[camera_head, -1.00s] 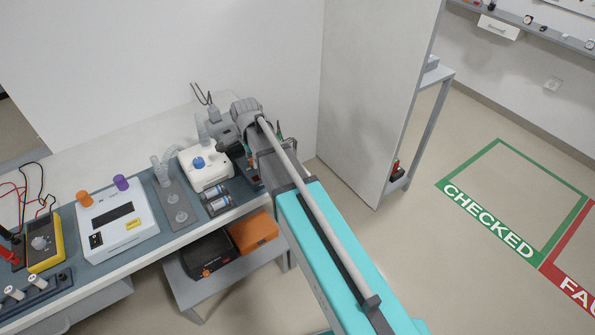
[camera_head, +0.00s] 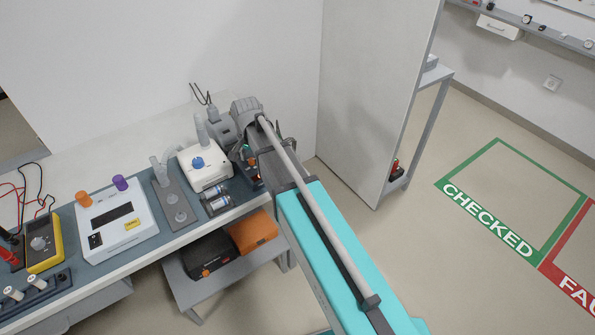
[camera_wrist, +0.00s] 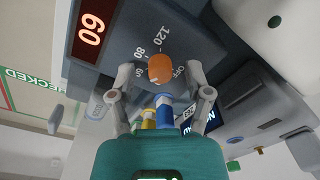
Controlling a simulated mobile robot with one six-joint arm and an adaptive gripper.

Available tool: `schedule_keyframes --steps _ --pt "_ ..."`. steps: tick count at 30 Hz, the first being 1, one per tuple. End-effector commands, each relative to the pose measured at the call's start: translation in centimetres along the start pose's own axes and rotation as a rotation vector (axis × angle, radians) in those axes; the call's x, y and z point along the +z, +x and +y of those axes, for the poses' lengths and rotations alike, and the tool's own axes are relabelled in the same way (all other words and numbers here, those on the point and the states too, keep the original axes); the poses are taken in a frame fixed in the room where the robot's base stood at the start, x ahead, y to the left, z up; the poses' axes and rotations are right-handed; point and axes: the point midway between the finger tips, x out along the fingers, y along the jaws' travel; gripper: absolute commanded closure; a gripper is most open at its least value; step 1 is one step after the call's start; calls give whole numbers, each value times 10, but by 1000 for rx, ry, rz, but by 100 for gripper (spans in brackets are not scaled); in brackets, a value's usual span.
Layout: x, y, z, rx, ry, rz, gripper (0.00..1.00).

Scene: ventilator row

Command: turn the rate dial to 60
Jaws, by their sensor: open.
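In the wrist view the orange dial (camera_wrist: 162,70) sits on a grey panel with labels around it, 120, 80 and OFF among them. A pale mark shows on its lower edge; its exact setting is hard to read. A dark display (camera_wrist: 92,32) beside it shows red digits that look like 60, turned on their side. My gripper (camera_wrist: 159,74) is open, with one finger on each side of the dial in the picture. I see no clear contact with it. In the head view the dial and fingertips are hidden behind my arm.
A white device with a blue knob (camera_head: 198,162) stands left of my wrist on the bench. A white box with orange and purple knobs (camera_head: 116,220) and a yellow meter (camera_head: 44,243) are further left. A tall pale partition (camera_head: 375,90) stands close on the right.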

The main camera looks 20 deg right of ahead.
Motion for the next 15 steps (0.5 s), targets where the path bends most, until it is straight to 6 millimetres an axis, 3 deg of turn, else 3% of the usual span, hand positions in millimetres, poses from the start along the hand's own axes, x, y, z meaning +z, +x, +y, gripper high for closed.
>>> schedule_keyframes --steps 15 --pt "0 0 0 0 -346 -12 35"
